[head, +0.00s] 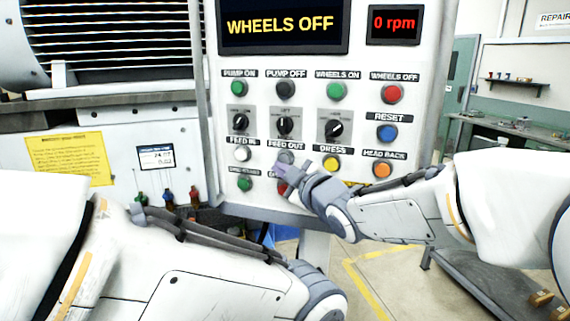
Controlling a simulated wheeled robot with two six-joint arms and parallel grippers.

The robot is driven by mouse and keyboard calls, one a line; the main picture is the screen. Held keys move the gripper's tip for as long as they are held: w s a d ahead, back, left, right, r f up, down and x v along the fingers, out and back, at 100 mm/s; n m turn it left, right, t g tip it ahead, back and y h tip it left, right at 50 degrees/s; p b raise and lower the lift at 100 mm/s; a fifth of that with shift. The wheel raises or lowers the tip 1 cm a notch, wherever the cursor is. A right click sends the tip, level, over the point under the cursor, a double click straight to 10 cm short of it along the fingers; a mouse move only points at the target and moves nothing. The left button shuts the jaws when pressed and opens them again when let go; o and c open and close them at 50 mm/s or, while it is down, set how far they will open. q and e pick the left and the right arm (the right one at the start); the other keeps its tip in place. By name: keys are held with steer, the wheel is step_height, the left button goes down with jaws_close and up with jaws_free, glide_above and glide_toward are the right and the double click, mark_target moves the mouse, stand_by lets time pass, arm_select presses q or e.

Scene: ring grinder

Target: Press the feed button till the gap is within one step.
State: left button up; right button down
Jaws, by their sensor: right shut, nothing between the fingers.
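The white control panel (310,105) faces me. The white FEED IN button (242,153) is in plain view at its lower left. The grey FEED OUT button (286,156) is to its right. My right gripper (284,173) is shut and empty, with its tips just below the FEED OUT button and in front of the panel; I cannot tell whether they touch it. The gripper partly covers a red button (282,188) and its label. The main screen (281,25) reads WHEELS OFF. My left arm crosses the lower left, its gripper out of view.
The speed display (392,23) reads 0 rpm. A green button (245,184) is under FEED IN; the yellow DRESS button (331,163) and orange HEAD BACK button (382,170) are right of my gripper. A small label or readout (156,157), too small to read surely, is on the machine at left.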

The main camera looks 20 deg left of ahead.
arm_select(q)
step_height(320, 180, down, 4)
steer(key=b, duration=0.2)
steer(key=shift+r+b, duration=0.25)
steer(key=shift+b, duration=0.15)
arm_select(e)
steer(key=s, duration=0.4)
arm_select(q)
jaws_close()
stand_by(0.8)
stand_by(0.5)
